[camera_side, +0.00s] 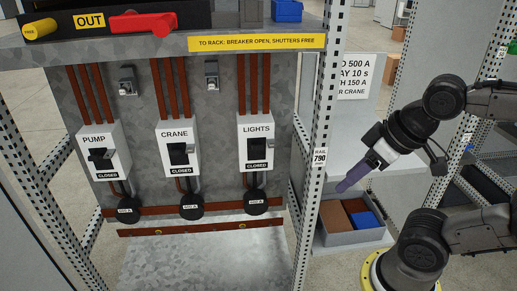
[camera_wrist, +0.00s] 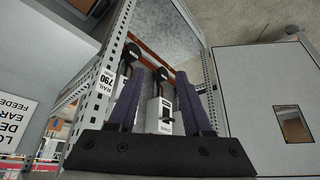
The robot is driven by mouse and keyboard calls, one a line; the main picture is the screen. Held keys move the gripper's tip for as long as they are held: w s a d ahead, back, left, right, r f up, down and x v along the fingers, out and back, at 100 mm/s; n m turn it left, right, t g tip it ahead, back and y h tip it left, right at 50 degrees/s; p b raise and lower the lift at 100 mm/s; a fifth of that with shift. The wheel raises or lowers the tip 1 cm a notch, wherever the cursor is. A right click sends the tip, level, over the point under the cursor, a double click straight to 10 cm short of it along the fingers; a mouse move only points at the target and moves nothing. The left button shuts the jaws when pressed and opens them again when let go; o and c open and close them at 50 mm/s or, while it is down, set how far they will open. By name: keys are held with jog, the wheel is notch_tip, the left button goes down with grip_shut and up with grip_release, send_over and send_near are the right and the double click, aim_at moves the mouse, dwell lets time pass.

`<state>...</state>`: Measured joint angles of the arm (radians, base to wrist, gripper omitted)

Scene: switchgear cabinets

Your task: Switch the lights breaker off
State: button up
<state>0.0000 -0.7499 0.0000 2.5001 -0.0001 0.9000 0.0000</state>
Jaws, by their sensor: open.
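The LIGHTS breaker (camera_side: 256,142) is a white box at the right of a row of three on the grey cabinet panel. Its black handle sits in a dark slot, above a label reading CLOSED. My gripper (camera_side: 346,187) is right of the cabinet's perforated post, apart from the breaker, with purple fingers pointing down and left. In the wrist view my gripper (camera_wrist: 160,100) has its two fingers spread with nothing held. A white breaker box (camera_wrist: 160,115) shows beyond and between them; I cannot read its name there.
The CRANE (camera_side: 178,148) and PUMP (camera_side: 103,150) breakers also read CLOSED. The perforated post (camera_side: 318,120) marked RAIL 790 stands between my gripper and the panel. A shelf (camera_side: 150,48) overhangs the breakers. A grey bin (camera_side: 352,237) sits below my gripper.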

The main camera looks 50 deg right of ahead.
jog(key=shift+c, duration=0.2)
dwell(0.3)
jog(key=shift+c, duration=1.1)
jog(key=shift+w+d, duration=0.2)
jog(key=shift+w, duration=0.05)
jog(key=shift+c, duration=1.2)
jog(key=w+d+m+h, duration=0.1)
jog(key=w, duration=0.2)
jog(key=w+d+m+h, duration=0.1)
jog(key=w+m, duration=0.1)
jog(key=w, duration=0.1)
jog(key=w+d+m+g+h, duration=0.1)
jog(key=w+m+h, duration=0.1)
jog(key=w, duration=0.1)
jog(key=shift+w+d+r, duration=0.25)
jog(key=shift+d+r, duration=0.1)
jog(key=shift+r, duration=0.05)
grip_shut()
jog(key=m+t+h, duration=0.3)
jog(key=m, duration=0.1)
send_near(257, 146)
jog(key=x, duration=0.2)
jog(key=r+x, duration=0.1)
jog(key=x, duration=0.2)
jog(key=d+x, duration=0.1)
jog(key=x, duration=0.2)
jog(key=shift+w+d+r, duration=0.15)
jog(key=shift+w+r, duration=0.05)
jog(key=shift+w, duration=0.25)
